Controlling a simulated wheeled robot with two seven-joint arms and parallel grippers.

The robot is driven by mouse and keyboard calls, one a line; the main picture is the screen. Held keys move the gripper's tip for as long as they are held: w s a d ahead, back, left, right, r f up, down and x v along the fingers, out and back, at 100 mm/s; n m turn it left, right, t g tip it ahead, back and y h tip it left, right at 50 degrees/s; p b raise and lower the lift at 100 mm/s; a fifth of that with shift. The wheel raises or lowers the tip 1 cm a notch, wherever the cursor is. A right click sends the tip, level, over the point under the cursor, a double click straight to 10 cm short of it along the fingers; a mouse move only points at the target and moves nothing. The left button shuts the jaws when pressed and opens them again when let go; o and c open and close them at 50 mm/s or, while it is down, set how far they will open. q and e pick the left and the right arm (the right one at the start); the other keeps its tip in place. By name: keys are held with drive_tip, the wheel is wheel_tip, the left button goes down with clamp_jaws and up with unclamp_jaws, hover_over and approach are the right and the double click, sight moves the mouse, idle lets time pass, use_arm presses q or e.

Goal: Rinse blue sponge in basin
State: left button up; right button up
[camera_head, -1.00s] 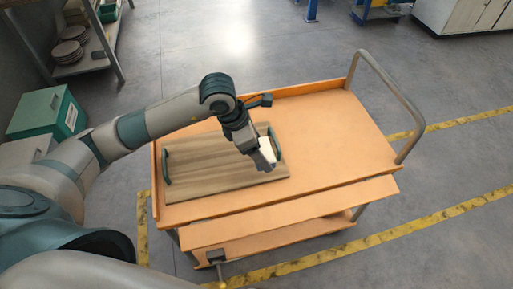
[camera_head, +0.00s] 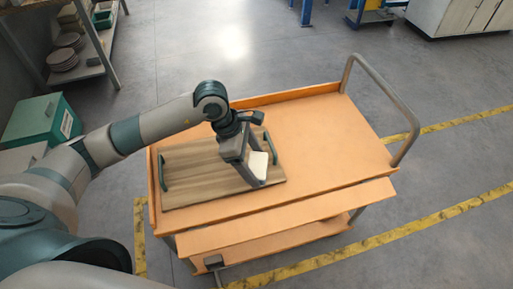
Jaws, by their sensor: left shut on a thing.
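My left gripper (camera_head: 254,183) reaches down over the right end of a wooden tray with dark green handles (camera_head: 205,172). It is shut on a small white block (camera_head: 258,164), which shows between its fingers. I cannot tell whether the block touches the tray. No blue sponge and no basin can be made out in this view. My right gripper is not in view.
The tray lies on an orange cart (camera_head: 325,135) with a grey push handle (camera_head: 408,110) at the right. The cart's right part is clear. A green box (camera_head: 40,118) and a shelf with stacked plates (camera_head: 62,60) stand at the left.

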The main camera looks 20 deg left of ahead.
use_arm(q)
drive_tip(key=m, duration=0.2)
drive_tip(key=s+f+m+g, duration=0.1)
drive_tip(key=s+m+g, duration=0.1)
drive_tip(key=m, duration=0.1)
drive_tip(key=shift+s+f+m, duration=0.1)
drive_tip(key=shift+f+m, duration=0.15)
drive_tip(key=shift+m, duration=0.05)
drive_tip(key=m, duration=0.1)
drive_tip(key=s+m+g, duration=0.1)
drive_tip(key=m, duration=0.1)
drive_tip(key=m+g, duration=0.1)
drive_tip(key=shift+s+a+f+y, duration=0.25)
drive_tip(key=shift+s+f+y, duration=0.1)
drive_tip(key=shift+y, duration=0.05)
drive_tip(key=s+m+y, duration=0.1)
drive_tip(key=m, duration=0.2)
drive_tip(key=s+a+m+g+y, duration=0.1)
drive_tip(key=m, duration=0.3)
drive_tip(key=s+a+m+y, duration=0.1)
drive_tip(key=s+m, duration=0.1)
drive_tip(key=m, duration=0.2)
drive_tip(key=shift+f+g+y, duration=0.3)
drive_tip(key=shift+f+g, duration=0.1)
